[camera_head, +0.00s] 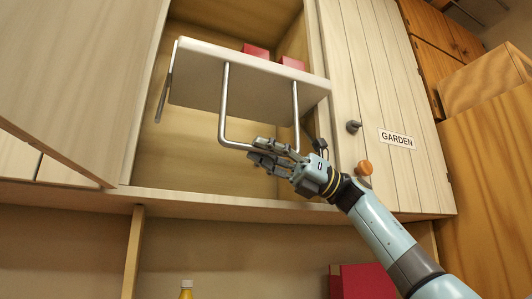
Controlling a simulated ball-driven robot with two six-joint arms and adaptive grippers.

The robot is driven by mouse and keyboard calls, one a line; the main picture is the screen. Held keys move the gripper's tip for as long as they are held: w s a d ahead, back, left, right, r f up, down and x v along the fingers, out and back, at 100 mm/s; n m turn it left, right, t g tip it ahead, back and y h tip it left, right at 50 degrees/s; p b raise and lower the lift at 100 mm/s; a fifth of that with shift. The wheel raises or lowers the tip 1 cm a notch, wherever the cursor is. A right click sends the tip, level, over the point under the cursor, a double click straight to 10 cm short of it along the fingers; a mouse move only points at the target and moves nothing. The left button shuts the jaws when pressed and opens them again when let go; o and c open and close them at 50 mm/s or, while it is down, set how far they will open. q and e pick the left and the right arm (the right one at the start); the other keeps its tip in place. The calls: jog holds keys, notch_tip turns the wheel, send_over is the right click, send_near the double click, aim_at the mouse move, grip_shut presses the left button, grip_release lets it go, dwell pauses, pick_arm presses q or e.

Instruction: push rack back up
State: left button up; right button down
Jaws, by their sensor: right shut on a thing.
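The rack (195,80) is a pale shelf with a wire handle (223,105) that hangs below its front. It sits inside the open wooden cabinet, with two red items (256,51) partly visible on top of it. My right gripper (262,152) is at the bottom bar of the handle and is shut on it, with my arm reaching up from the lower right. The fingers cover part of the bar. My left gripper is not in view.
An open cabinet door (75,80) stands at the left. A closed door labelled GARDEN (396,139), with a dark knob (353,127), is at the right. A round orange-brown knob (364,168) is near my right wrist.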

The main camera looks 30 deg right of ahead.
dwell(0.3)
jog(key=c, duration=1.3)
grip_release()
jog(key=shift+c, duration=0.2)
jog(key=w+v, duration=0.1)
jog(key=v, duration=0.6)
jog(key=shift+s+d, duration=0.25)
jog(key=shift+s, duration=0.25)
jog(key=shift+f, duration=0.15)
